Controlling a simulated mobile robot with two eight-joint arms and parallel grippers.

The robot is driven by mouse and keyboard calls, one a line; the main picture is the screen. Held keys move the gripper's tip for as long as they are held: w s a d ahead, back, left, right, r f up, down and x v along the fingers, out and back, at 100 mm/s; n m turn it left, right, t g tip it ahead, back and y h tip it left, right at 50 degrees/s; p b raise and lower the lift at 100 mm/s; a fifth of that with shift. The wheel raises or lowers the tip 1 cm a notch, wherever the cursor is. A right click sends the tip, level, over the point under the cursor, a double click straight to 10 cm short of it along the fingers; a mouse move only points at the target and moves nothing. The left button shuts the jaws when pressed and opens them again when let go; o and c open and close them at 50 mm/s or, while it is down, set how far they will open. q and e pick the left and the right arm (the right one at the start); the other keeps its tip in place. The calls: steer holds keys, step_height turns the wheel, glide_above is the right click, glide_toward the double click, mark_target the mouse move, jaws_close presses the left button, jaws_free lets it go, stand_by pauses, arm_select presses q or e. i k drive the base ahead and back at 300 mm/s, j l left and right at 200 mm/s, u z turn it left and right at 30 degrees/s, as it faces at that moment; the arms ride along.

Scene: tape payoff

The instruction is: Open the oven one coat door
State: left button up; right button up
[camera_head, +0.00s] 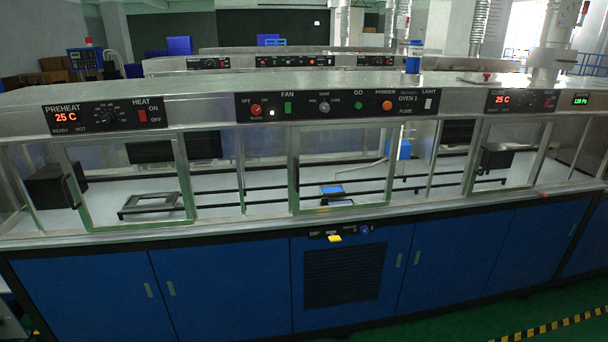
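The oven one front (340,105) carries a black control panel marked OVEN 1, with FAN, GO, POWDER and LIGHT controls. Below it is a middle glass door (293,172) in a pale metal frame; it looks shut. No coat label is readable on it. A left glass door (186,180) sits under the PREHEAT panel (105,116), and another framed pane (474,160) sits under the CURE panel (520,100). Through the glass, a small stand with a blue top (332,189) shows inside the middle section. Neither of my grippers is in view.
Blue cabinet doors (225,290) and a dark vent grille (343,275) fill the lower front. A small yellow item (335,238) is on the lower strip. A blue container (415,56) stands on the oven top. Green floor with yellow-black tape (560,323) lies at lower right.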

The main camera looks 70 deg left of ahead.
mark_target(295, 130)
steer(key=u, duration=1.75)
